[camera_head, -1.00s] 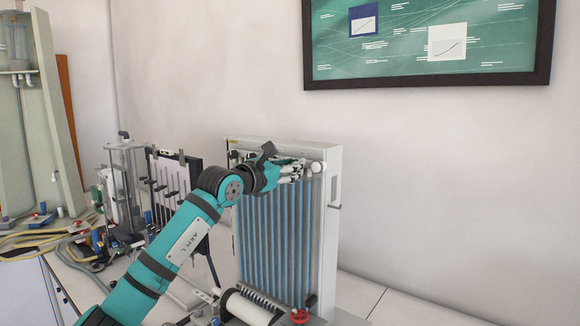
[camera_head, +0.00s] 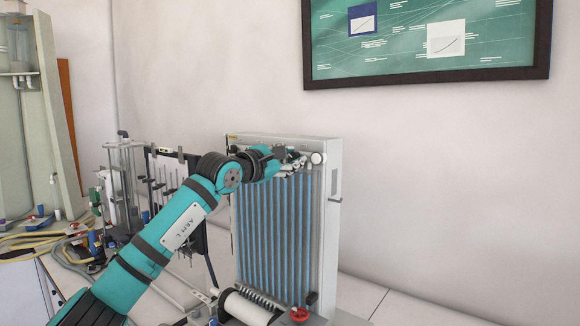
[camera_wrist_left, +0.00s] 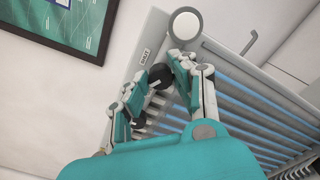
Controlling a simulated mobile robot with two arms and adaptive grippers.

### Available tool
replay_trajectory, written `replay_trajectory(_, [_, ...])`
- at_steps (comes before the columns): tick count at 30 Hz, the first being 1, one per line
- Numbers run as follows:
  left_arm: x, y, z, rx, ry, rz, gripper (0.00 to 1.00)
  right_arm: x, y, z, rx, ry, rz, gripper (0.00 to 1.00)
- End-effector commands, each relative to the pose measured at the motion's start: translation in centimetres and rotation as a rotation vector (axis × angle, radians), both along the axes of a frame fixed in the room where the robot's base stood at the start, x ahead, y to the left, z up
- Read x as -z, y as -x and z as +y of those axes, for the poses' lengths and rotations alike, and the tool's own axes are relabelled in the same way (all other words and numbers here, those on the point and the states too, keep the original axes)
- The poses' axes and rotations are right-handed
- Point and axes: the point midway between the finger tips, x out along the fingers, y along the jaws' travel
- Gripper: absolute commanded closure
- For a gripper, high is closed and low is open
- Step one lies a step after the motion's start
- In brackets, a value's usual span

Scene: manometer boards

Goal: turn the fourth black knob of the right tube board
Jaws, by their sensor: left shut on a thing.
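The right tube board (camera_head: 333,200) is a tall pale case with a row of blue tubes, standing on the bench. My left gripper (camera_head: 292,160) reaches to the top of this board from the left. In the left wrist view the gripper (camera_wrist_left: 162,68) has its fingers closed about a black knob (camera_wrist_left: 160,77), which shows between the fingertips. Another black knob (camera_wrist_left: 137,122) shows lower, partly behind a finger. The fingers hide most of the knob row, so I cannot count which knob is held. My right gripper is not in view.
A large round white cap (camera_wrist_left: 185,25) sits at the board's top corner, close to the fingertips. A second, smaller tube board (camera_head: 170,180) and a glass stand (camera_head: 122,180) are at left. A white roll (camera_head: 245,308) and red handwheel (camera_head: 299,314) are at the board's foot.

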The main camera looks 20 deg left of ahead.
Motion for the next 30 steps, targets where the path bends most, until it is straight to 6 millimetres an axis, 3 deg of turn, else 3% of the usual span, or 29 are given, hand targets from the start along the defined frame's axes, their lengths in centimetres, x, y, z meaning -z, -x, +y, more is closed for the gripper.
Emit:
replay_trajectory(12, [0.2, 0.0, 0.0, 0.000, -0.373, -0.135, 1.00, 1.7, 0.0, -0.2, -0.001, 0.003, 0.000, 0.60])
replay_trajectory(30, [0.3, 0.0, -0.1, 0.001, -0.839, -0.303, 1.00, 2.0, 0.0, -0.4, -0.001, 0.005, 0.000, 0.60])
